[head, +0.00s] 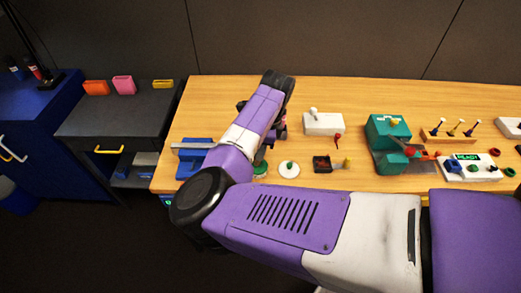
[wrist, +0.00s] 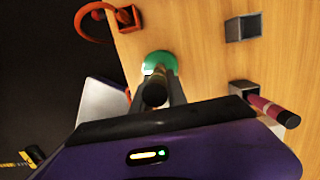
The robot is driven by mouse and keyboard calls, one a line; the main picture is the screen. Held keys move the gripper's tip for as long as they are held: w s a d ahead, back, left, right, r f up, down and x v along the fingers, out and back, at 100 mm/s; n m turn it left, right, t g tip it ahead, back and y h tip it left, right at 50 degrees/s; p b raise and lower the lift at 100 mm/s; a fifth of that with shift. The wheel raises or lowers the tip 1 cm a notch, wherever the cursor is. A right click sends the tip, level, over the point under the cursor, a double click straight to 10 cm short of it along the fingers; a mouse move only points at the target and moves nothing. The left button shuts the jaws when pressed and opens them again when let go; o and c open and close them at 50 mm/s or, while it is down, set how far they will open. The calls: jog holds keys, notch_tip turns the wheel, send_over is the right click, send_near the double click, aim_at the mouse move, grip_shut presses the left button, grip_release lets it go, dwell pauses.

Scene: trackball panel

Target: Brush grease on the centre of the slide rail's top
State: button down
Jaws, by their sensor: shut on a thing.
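The blue block with a grey metal bar along its top (head: 193,146), which looks like the slide rail, stands at the left end of the bench. My gripper (wrist: 155,92) is shut on a dark, round-ended handle (wrist: 154,95), seen nearly end-on; it appears to be the brush. Its bristles are hidden. A green round thing (wrist: 158,62) shows just beyond the handle in the wrist view; I cannot tell whether the brush touches it. In the head view a green round thing (head: 260,170) lies below my gripper, right of the rail, and my arm covers part of this area.
A white dish with a green middle (head: 289,169) and a dark tray (head: 322,164) stand to the right. A white switch box (head: 322,124) and a teal machine (head: 388,133) stand farther right. The wrist view shows grey square holders (wrist: 243,27) and a dark red handle (wrist: 270,108).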

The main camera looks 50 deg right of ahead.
jog(key=shift+f, duration=0.65)
dwell(1.8)
notch_tip(320, 180, up, 7)
jog(key=p, duration=0.5)
dwell(0.4)
jog(key=shift+r, duration=0.1)
dwell(0.6)
